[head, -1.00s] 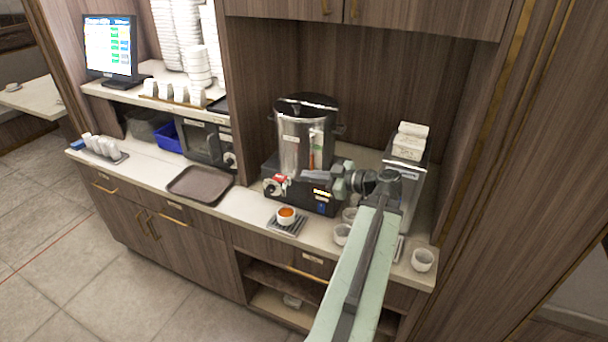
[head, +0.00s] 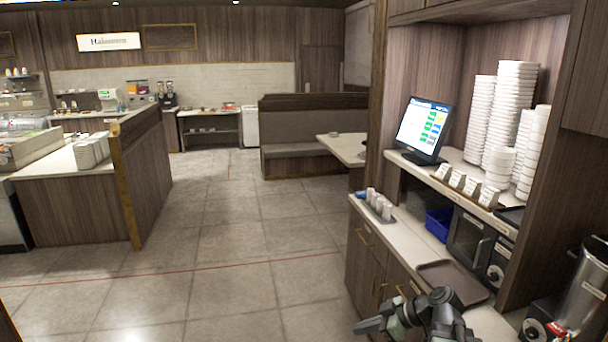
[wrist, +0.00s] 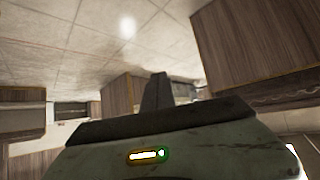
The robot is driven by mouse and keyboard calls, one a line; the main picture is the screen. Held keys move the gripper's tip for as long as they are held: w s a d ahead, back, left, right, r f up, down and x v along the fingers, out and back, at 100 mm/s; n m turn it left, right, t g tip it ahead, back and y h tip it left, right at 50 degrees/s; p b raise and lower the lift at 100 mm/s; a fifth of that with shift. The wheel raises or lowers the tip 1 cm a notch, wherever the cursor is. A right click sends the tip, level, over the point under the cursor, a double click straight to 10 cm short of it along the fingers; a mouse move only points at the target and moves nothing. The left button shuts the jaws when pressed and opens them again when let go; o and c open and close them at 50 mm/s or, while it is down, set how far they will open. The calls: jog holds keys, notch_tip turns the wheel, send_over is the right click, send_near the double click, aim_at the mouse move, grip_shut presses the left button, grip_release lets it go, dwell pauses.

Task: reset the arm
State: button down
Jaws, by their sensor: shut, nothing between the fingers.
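My gripper (head: 362,326) shows at the bottom of the head view, in front of the counter's near cabinets, pointing left. It is shut with nothing held. In the wrist view the dark fingers of my gripper (wrist: 158,92) stand together against a tilted view of the room. My folded arm shows beside it in the head view.
The counter holds a brown tray (head: 453,284), a blue bin (head: 438,224), a monitor (head: 423,127) and tall stacks of white bowls (head: 513,110). A metal urn (head: 588,290) stands at the right edge. Open tiled floor (head: 230,235) lies to the left.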

jog(key=s+a+f+m+g+h, duration=0.3)
jog(key=s+a+f+g+h, duration=0.15)
jog(key=a+f, duration=0.5)
jog(key=s+d+m+h, duration=0.1)
jog(key=d+m+h, duration=0.3)
jog(key=d+m, duration=0.3)
jog(key=m, duration=0.2)
jog(key=shift+m, duration=0.4)
